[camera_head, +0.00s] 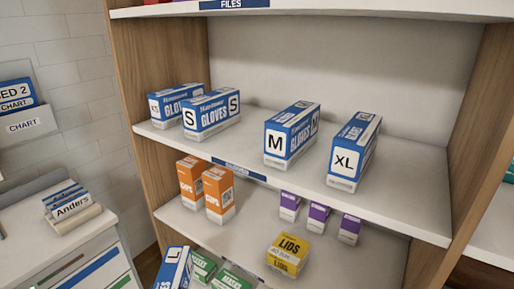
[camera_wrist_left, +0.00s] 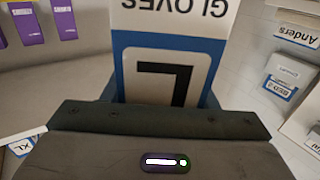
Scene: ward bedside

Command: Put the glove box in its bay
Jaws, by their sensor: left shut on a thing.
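The glove box marked L (camera_head: 172,270) is blue and white and shows at the bottom edge of the head view, below the glove shelf and partly cut off. In the left wrist view the same glove box (camera_wrist_left: 170,60) fills the middle, its lettering upside down. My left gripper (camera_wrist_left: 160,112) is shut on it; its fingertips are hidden. The glove shelf (camera_head: 225,150) holds glove boxes marked S (camera_head: 211,115), M (camera_head: 290,135) and XL (camera_head: 354,150). A wider gap lies between S and M, a narrower one between M and XL. My right gripper is out of view.
Wooden side panels (camera_head: 148,85) bound the shelves. A cabinet (camera_head: 90,240) with an Anders label stands at left.

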